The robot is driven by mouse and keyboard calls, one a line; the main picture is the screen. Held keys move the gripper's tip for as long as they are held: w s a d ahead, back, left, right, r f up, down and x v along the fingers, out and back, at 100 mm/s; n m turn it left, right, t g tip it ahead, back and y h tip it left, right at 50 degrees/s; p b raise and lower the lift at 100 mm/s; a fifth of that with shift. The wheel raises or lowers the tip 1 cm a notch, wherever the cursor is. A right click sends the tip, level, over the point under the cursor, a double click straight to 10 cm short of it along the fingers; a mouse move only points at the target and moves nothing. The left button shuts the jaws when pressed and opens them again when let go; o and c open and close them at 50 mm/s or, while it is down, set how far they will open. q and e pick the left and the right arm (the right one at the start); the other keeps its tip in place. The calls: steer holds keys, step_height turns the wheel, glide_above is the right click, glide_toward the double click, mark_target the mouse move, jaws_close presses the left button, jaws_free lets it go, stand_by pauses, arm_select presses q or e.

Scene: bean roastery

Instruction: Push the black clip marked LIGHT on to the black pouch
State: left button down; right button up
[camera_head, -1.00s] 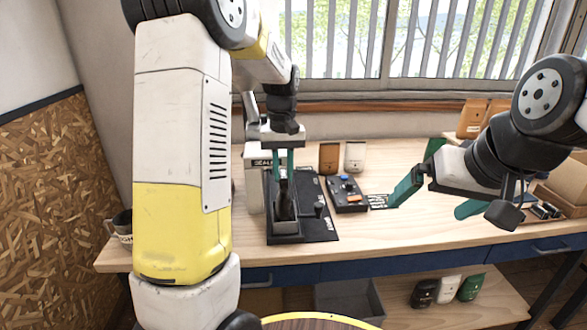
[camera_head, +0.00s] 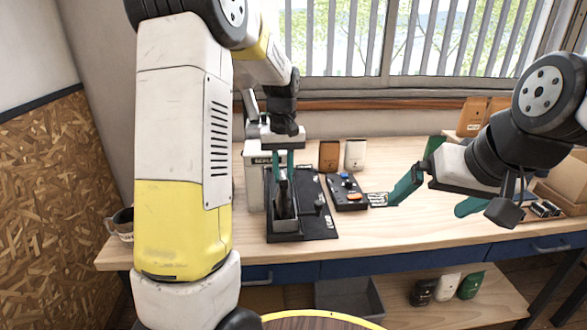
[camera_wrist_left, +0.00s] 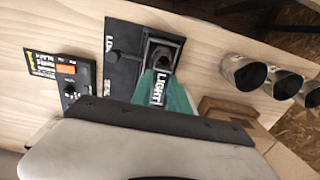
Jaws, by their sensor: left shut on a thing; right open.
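My left gripper (camera_head: 284,164) is upright over the dark holder (camera_head: 270,232) on the black board. Its teal fingers are shut on the black clip marked LIGHT (camera_wrist_left: 158,88), whose white lettering shows in the left wrist view. In the head view a dark shape (camera_head: 284,192) extends below the fingers into the holder. I cannot clearly separate the black pouch from the clip and the holder, nor tell whether clip and pouch touch. The holder's frame (camera_wrist_left: 176,41) also shows in the wrist view. My right gripper (camera_head: 425,208) is open and empty over the table's right part.
A control box (camera_head: 347,193) with blue and orange parts stands right of the board (camera_head: 319,225). Brown (camera_head: 329,155) and white (camera_head: 355,154) pouches stand behind. Several metal cups (camera_wrist_left: 244,73) line the wrist view's right side. The front middle of the table is clear.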

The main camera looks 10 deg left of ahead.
arm_select(q)
steer(key=shift+f, duration=0.4)
stand_by(0.6)
steer(key=c, duration=0.7)
jaws_free()
steer(key=shift+r, duration=3.5)
